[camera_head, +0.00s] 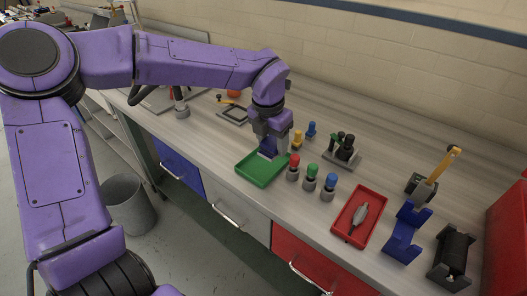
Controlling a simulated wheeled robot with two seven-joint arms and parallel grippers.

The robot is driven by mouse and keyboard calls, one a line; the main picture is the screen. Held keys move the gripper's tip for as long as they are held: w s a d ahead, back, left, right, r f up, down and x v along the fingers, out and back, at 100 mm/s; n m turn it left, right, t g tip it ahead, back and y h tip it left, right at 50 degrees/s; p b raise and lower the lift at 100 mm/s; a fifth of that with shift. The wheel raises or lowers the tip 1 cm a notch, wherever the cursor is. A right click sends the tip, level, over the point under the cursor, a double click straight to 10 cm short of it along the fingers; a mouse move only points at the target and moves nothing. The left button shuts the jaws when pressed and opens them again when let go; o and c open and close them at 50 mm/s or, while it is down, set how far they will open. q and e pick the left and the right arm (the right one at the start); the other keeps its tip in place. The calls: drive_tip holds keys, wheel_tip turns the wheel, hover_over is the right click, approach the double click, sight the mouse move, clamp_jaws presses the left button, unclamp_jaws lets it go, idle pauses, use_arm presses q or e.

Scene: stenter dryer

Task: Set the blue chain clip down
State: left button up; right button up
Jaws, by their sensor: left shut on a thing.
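My left arm reaches in from the left, and its gripper (269,150) points down over the green tray (253,175) on the workbench. The gripper is shut on the blue chain clip (267,155), of which only a small dark blue part shows at the fingertips, low over the tray's right back part. I cannot tell whether the clip touches the tray floor. The rest of the tray looks empty. My right gripper is not in view.
Red (293,168), green (310,177) and blue (329,187) knobbed pieces stand right of the green tray. A red tray (342,228) holds a grey tool (357,217). A blue cradle (407,235) stands farther right.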

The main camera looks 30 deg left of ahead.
use_arm(q)
hover_over(265, 164)
drive_tip(key=f, duration=0.5)
drive_tip(key=shift+s+d+f+p, duration=0.1)
drive_tip(key=shift+s+d+p, duration=0.1)
drive_tip(key=shift+s+p, duration=0.2)
drive_tip(key=f, duration=0.1)
drive_tip(key=f+p, duration=0.1)
drive_tip(key=f, duration=0.1)
drive_tip(key=shift+a+f, duration=0.2)
drive_tip(key=shift+f, duration=0.05)
drive_tip(key=shift+w, duration=0.1)
drive_tip(key=shift+f, duration=0.2)
drive_tip(key=o, duration=1.2)
drive_tip(key=shift+r, duration=0.2)
drive_tip(key=r, duration=0.4)
drive_tip(key=s+r, duration=0.1)
drive_tip(key=r, duration=0.3)
drive_tip(key=s+r, duration=0.1)
drive_tip(key=r, duration=0.3)
drive_tip(key=shift+b, duration=0.4)
